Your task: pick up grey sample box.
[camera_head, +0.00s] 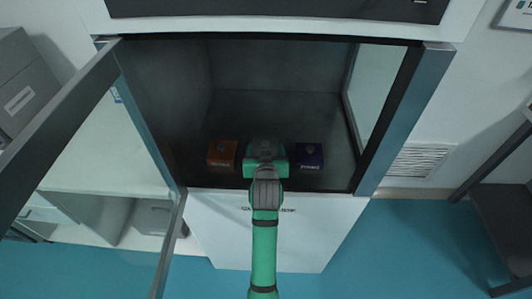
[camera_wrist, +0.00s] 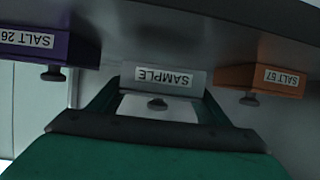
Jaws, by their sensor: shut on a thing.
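The grey sample box (camera_wrist: 168,77) shows in the wrist view, with an upside-down "SAMPLE" label and a small dark knob on its front. My gripper (camera_wrist: 158,95) has a finger on each side of the box and is shut on it. In the head view, my gripper (camera_head: 266,155) reaches into the open cabinet and hides the box. I cannot tell whether the box is touching the cabinet floor.
An orange box (camera_head: 222,153) labelled "SALT 67" stands left of my gripper in the head view; a purple box (camera_head: 309,156) labelled "SALT 26" stands right. The cabinet (camera_head: 362,187) has side walls close around, and its glass door (camera_head: 90,110) is open at left.

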